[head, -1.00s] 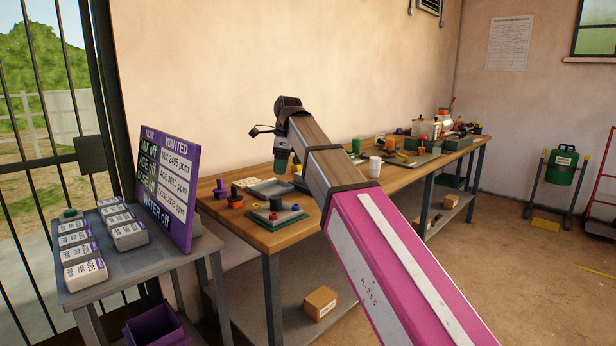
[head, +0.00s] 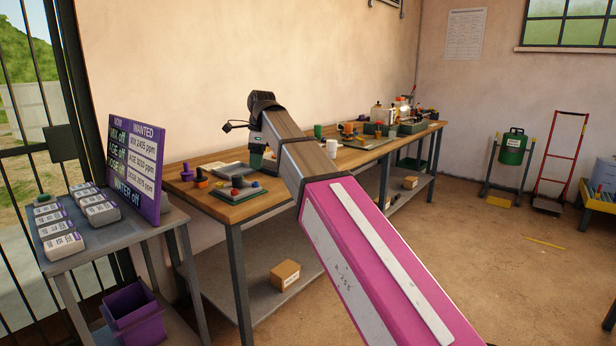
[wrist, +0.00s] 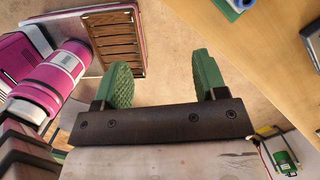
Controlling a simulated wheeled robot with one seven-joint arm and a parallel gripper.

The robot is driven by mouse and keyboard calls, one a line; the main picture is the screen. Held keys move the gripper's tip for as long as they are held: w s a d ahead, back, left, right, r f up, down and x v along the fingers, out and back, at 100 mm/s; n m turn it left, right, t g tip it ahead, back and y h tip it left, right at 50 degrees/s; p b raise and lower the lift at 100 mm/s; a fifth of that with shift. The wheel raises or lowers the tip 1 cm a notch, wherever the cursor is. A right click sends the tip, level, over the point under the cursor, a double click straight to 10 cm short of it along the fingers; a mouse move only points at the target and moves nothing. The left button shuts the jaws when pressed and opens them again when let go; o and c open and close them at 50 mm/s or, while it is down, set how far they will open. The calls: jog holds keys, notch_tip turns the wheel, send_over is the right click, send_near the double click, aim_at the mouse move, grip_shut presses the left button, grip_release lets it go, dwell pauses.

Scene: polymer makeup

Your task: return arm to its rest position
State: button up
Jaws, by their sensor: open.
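My arm (head: 372,255), pink and white with a brown forearm, reaches from the lower right up to the middle of the head view. Bare floor shows beyond the fingers, and the bench edge is at the upper right. In the head view most of the fingers is hard to make out.
A small side table (head: 110,245) with several white blocks and a purple sign board (head: 136,165) stands at the left. A purple bin (head: 133,312) is below it. Tools and a white cup (head: 334,149) stand on the bench. The floor at the right is mostly clear.

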jog(key=d+f+n, duration=0.4)
jog(key=d+f, duration=0.5)
jog(key=f, duration=0.4)
jog(key=d+f+n, duration=0.4)
jog(key=d+f, duration=0.5)
jog(key=f, duration=0.4)
jog(key=s+d+f+n, duration=0.4)
jog(key=s+d+f, duration=0.2)
jog(key=d+f, duration=0.2)
jog(key=s+d+f+n+h, duration=0.1)
jog(key=s+d+f+n, duration=0.3)
jog(key=s+d+f, duration=0.3)
notch_tip(320, 180, down, 5)
jog(key=shift+d+n+h, duration=0.3)
jog(key=shift+d+n, duration=0.1)
jog(key=shift+d, duration=0.65)
